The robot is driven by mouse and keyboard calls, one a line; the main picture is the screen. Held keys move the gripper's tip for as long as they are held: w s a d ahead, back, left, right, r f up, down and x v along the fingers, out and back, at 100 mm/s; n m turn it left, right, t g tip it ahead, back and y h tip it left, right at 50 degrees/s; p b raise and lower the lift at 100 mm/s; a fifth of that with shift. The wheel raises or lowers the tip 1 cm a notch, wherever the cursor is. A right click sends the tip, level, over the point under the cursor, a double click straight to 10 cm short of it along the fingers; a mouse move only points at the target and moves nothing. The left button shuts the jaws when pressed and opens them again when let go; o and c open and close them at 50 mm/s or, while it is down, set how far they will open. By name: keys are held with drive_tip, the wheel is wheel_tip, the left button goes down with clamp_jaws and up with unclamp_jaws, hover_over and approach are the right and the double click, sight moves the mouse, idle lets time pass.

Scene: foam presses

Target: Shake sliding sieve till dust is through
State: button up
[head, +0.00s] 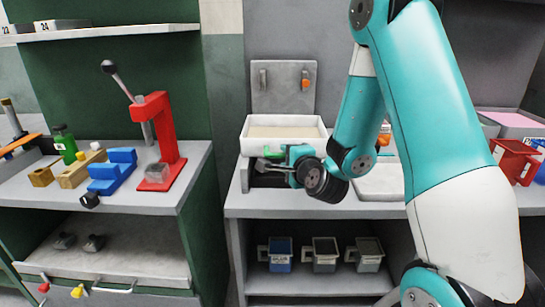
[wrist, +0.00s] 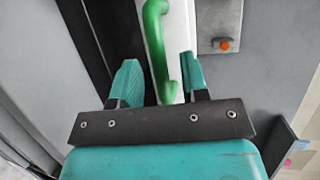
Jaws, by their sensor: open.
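The sieve (head: 245,137) is a white, box-like tray on the middle bench, with a pale beige surface inside. Its green handle (wrist: 160,45) is on its front side and shows in the wrist view, running lengthwise between the two fingers. My gripper (wrist: 159,62) is open, with one teal finger on each side of the handle and gaps on both sides. In the head view my gripper (head: 268,163) is at the front of the sieve, and my wrist hides part of that front. Whether dust lies on the sieve or below it, I cannot tell.
A grey panel (head: 283,78) with an orange button stands behind the sieve. A white tray (head: 380,183) lies to the right, partly behind my arm. A red press (head: 154,130) and blue blocks (head: 113,170) are on the left bench.

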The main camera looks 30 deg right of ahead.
drive_tip(key=shift+x, duration=1.1)
drive_tip(key=shift+a, duration=0.1)
